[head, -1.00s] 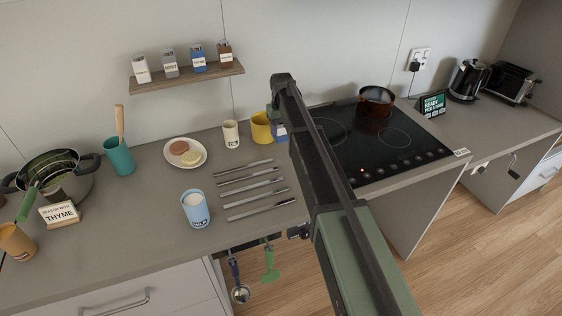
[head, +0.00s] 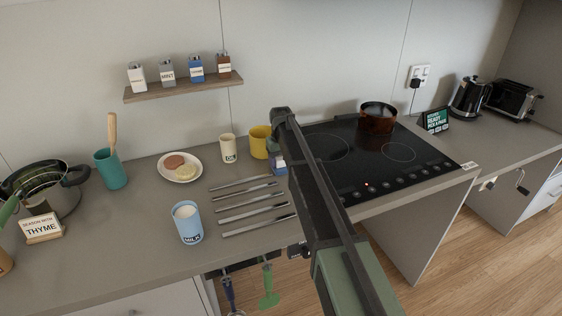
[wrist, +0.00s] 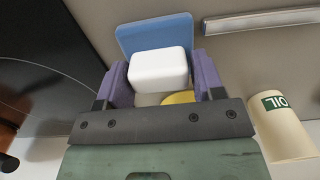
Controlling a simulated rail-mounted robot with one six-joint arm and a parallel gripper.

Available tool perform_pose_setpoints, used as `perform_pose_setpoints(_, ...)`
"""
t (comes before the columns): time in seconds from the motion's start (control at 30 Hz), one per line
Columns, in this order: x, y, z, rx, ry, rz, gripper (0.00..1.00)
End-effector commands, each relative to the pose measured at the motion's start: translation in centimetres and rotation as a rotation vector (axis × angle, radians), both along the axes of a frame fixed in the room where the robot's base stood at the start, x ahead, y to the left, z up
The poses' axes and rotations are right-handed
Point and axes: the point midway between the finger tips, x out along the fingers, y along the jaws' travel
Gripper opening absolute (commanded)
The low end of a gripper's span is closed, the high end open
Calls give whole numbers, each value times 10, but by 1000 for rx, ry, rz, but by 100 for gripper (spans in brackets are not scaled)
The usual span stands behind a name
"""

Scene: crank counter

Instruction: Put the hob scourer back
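The hob scourer (wrist: 158,68) shows in the wrist view as a white block with a flat blue pad behind it. My gripper (wrist: 160,80) has its purple fingers on both sides of the white block and looks closed on it. In the head view, the blue part (head: 276,146) shows just right of the yellow mug and left of the hob, partly hidden by my arm. Whether the pad touches the counter cannot be told.
The yellow mug (head: 259,141) and a cream OIL mug (head: 228,148) stand close by on the left. The black hob (head: 365,150) with a brown pot (head: 377,118) is on the right. Several metal bars (head: 248,205) lie in front. A blue MILK cup (head: 187,222) stands further left.

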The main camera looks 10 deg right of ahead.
Motion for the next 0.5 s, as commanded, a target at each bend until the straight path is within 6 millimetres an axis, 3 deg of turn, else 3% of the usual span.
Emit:
perform_pose_setpoints(0.1, 0, 0, 0, 0, 0, 0, 78)
perform_pose_setpoints(0.37, 0, 0, 2, 0, 0, 0, 78)
perform_pose_setpoints(0.5, 0, 0, 15, 0, 0, 0, 78)
